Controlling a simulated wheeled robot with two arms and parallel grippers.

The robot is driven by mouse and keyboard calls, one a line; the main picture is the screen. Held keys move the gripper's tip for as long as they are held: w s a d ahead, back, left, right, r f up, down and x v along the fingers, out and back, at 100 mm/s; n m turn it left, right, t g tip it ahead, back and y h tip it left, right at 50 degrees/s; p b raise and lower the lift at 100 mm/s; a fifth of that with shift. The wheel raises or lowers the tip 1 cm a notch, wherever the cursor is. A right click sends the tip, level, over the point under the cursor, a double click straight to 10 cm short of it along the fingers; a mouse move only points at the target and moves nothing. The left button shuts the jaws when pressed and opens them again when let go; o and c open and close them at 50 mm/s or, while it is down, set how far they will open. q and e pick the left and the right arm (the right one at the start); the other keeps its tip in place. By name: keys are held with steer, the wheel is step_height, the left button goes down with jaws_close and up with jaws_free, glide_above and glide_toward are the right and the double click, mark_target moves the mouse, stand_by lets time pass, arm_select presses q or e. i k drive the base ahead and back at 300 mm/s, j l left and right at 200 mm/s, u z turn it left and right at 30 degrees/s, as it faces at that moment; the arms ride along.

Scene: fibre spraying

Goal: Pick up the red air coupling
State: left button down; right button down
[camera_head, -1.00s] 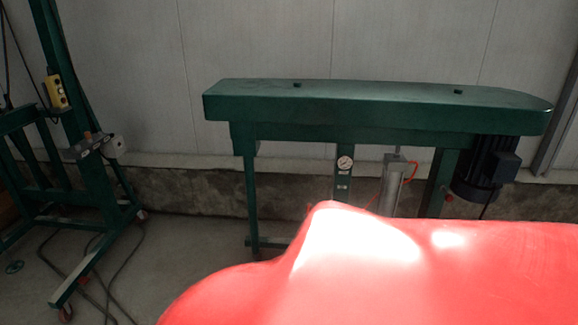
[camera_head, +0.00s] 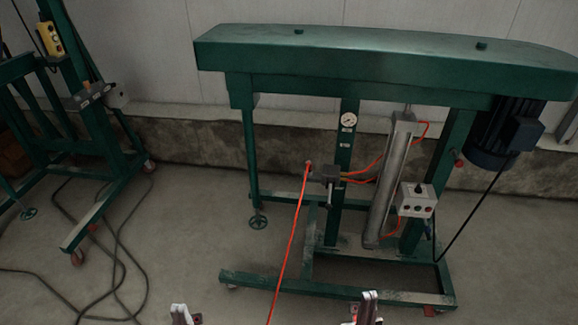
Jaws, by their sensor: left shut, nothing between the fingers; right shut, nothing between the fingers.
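An orange-red air hose (camera_head: 291,235) rises from the bottom edge to the grey valve block (camera_head: 325,174) on the green stand. A small reddish end piece (camera_head: 308,163) sits at the hose's top, beside the block; it may be the red air coupling, but it is too small to be sure. My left gripper (camera_head: 183,314) is at the bottom edge, left of the hose, shut and empty. My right gripper (camera_head: 367,309) is at the bottom edge, right of the hose, shut and empty. Both are well below the end piece and apart from it.
The green machine (camera_head: 390,65) carries a pressure gauge (camera_head: 348,120), a grey cylinder (camera_head: 392,180), a control box (camera_head: 416,200) and a dark motor (camera_head: 500,130). Its base rail (camera_head: 330,290) lies ahead of my grippers. A wheeled green frame stands left, with cables on the floor.

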mark_target(309, 169)
steer(key=z, duration=0.3)
steer(key=i+j+z, duration=0.2)
steer(key=i, duration=0.25)
steer(key=i+j+z, duration=0.25)
steer(key=i, duration=0.2)
steer(key=i+j+z, duration=0.2)
steer(key=i, duration=0.25)
